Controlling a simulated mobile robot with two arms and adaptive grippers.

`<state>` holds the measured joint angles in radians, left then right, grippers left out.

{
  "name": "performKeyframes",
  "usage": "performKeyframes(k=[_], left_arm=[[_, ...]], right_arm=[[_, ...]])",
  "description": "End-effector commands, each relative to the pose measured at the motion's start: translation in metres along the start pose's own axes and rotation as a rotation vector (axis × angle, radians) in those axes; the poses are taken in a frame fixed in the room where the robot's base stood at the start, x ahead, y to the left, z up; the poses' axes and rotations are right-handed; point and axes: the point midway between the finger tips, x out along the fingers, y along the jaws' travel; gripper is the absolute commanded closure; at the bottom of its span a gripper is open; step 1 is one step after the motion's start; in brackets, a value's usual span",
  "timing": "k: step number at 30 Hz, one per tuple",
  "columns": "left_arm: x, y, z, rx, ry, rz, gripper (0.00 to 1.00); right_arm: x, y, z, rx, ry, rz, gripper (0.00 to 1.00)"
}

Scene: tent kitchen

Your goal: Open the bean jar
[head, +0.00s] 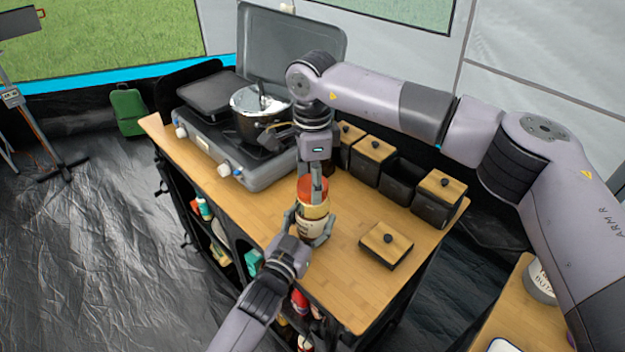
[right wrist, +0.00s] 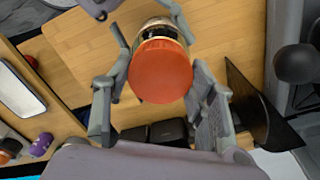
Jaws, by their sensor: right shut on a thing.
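The bean jar (head: 311,229) stands upright on the wooden counter in the head view, with a pale body and an orange lid (head: 313,187). In the right wrist view the round orange lid (right wrist: 161,71) fills the middle, with the jar body partly hidden behind it. My right gripper (head: 315,190) comes down from above and is shut on the lid, its fingers on either side. My left gripper (head: 308,232) reaches in from the front, its fingers around the lower jar body. I cannot tell whether the lid is apart from the jar.
A camping stove (head: 245,165) with a steel pot (head: 258,103) is at the back left of the counter. Black boxes with wooden lids (head: 437,200) line the back right edge. The counter's front right is clear.

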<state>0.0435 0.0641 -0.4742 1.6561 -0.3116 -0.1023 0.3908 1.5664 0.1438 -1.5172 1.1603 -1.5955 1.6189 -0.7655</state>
Motion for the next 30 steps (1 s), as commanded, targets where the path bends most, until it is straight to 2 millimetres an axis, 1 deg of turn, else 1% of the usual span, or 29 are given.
performKeyframes(k=[3, 12, 15, 18, 22, 30], left_arm=[[-0.0002, 0.0005, 0.0003, 0.000, 0.000, 0.001, 1.00], [-0.0002, 0.0007, 0.0002, 0.000, 0.000, 0.001, 1.00], [-0.0002, 0.0007, 0.0002, 0.000, 0.000, 0.001, 1.00], [-0.0002, 0.0007, 0.0002, 0.000, 0.000, 0.001, 1.00], [-0.0002, 0.0008, 0.0002, 0.000, 0.000, 0.001, 1.00], [-0.0002, 0.0006, 0.0002, 0.000, 0.000, 0.001, 1.00]], right_arm=[[-0.0005, -0.0007, -0.0006, -0.243, 0.001, -0.003, 0.82], [-0.0009, -0.0008, -0.0006, -0.867, 0.002, -0.003, 0.82], [-0.0010, -0.0008, -0.0005, -1.068, 0.002, -0.003, 0.82], [-0.0012, -0.0008, -0.0005, -1.231, 0.002, -0.003, 0.82], [-0.0012, -0.0008, -0.0004, -1.363, 0.002, -0.003, 0.82], [-0.0013, -0.0010, -0.0004, -1.368, 0.002, -0.004, 0.82]])
